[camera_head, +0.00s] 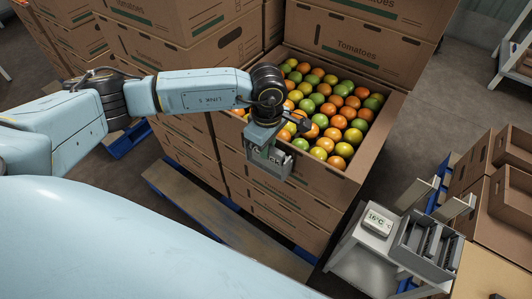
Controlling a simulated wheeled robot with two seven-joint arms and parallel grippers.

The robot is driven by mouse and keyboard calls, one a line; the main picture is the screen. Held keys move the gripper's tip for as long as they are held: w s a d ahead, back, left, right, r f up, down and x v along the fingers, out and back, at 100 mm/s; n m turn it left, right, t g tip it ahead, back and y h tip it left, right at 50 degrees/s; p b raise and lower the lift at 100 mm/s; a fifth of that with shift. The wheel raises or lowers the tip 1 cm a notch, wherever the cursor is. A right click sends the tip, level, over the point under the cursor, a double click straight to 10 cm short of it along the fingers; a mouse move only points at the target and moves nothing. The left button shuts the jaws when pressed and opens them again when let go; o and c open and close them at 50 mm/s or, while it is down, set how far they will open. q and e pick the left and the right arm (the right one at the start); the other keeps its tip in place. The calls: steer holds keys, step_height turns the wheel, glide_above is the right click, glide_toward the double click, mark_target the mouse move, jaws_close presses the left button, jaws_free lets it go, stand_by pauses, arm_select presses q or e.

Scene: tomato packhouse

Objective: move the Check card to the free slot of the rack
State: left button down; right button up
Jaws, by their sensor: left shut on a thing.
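My left gripper (268,158) is shut on a card, seen from above in front of the open tomato box. The card (262,156) shows only as a small pale patch with dark lettering between the grey fingers; most of it is hidden, and I take it as the Check card. The grey rack (402,252) stands at the lower right, on a light table, well apart from the gripper. Dark slots show in it. Two pale upright panels (416,194) (454,212) rise at its far side. My right gripper is not in view.
The open box (338,178) of orange, yellow and green tomatoes lies just behind the gripper, on stacked cartons (280,215). A white 16°C display (377,223) stands left of the rack on the table (358,262). More cartons (515,150) stand at right.

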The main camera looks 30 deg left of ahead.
arm_select(q)
steer(key=shift+r, duration=0.3)
steer(key=shift+r+p, duration=0.35)
steer(key=shift+r, duration=0.05)
steer(key=shift+r+p, duration=2.25)
steer(key=shift+r, duration=1.3)
